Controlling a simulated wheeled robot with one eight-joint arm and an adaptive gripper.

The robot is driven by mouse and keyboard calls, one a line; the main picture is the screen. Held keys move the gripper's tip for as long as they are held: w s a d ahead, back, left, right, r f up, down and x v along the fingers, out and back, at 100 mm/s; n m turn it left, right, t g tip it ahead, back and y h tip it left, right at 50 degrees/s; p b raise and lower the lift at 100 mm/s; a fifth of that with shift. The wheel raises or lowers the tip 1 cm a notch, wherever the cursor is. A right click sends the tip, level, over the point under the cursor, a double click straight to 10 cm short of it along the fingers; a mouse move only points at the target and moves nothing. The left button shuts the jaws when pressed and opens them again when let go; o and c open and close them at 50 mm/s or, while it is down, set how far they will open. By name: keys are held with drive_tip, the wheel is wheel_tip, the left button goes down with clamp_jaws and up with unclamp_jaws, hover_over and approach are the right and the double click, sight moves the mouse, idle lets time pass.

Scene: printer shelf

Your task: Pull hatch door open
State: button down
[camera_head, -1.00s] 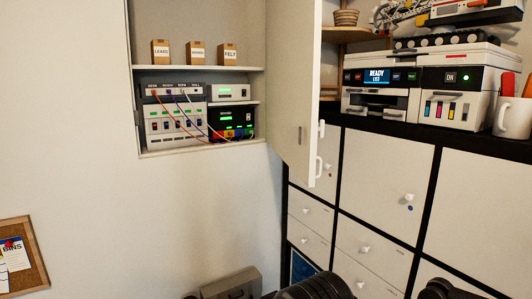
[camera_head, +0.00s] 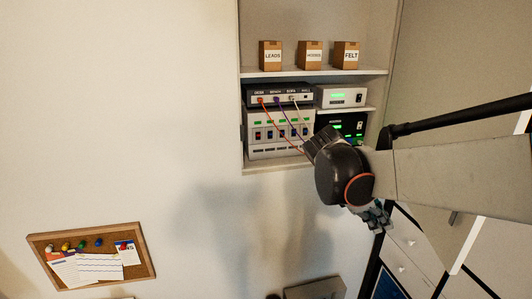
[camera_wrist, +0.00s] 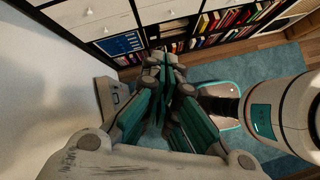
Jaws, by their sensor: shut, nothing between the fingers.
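The hatch door (camera_head: 435,75) stands open at the right of the wall cabinet, its grey inner face toward me. Its pale free edge (camera_head: 469,245) and a small dark slot (camera_head: 452,217) show low on it. My arm crosses in front of the door and hides part of it. The door's handles are not visible in the head view. My gripper (camera_head: 378,216) is below the cabinet's lower right corner, near the door's bottom. In the wrist view my gripper (camera_wrist: 165,68) has its teal fingers together with nothing between them. The door is not clearly seen there.
The open cabinet holds small boxes (camera_head: 311,55) on its shelf and devices with cables (camera_head: 279,121) below. A cork board (camera_head: 92,257) hangs at lower left. White drawers (camera_head: 412,243) stand below the door. The wrist view shows bookshelves (camera_wrist: 205,30) and a blue rug (camera_wrist: 290,65).

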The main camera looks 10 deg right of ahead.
wheel_tip(320, 180, up, 3)
drive_tip(key=w+d+n+g+p, duration=0.1)
drive_tip(key=p, duration=0.1)
drive_tip(key=h+p, duration=0.1)
drive_tip(key=p, duration=0.1)
approach(433, 241)
drive_tip(key=w+x, duration=0.1)
drive_tip(key=x, duration=0.3)
drive_tip(key=shift+s+d+f+n, duration=0.15)
drive_tip(key=shift+s+f+n, duration=0.15)
drive_tip(key=shift+n, duration=0.1)
drive_tip(key=s+d+n+b, duration=0.1)
drive_tip(key=s+d+b, duration=0.1)
drive_tip(key=d, duration=1.2)
drive_tip(key=shift+s+d+t+b, duration=0.3)
drive_tip(key=shift+s, duration=0.45)
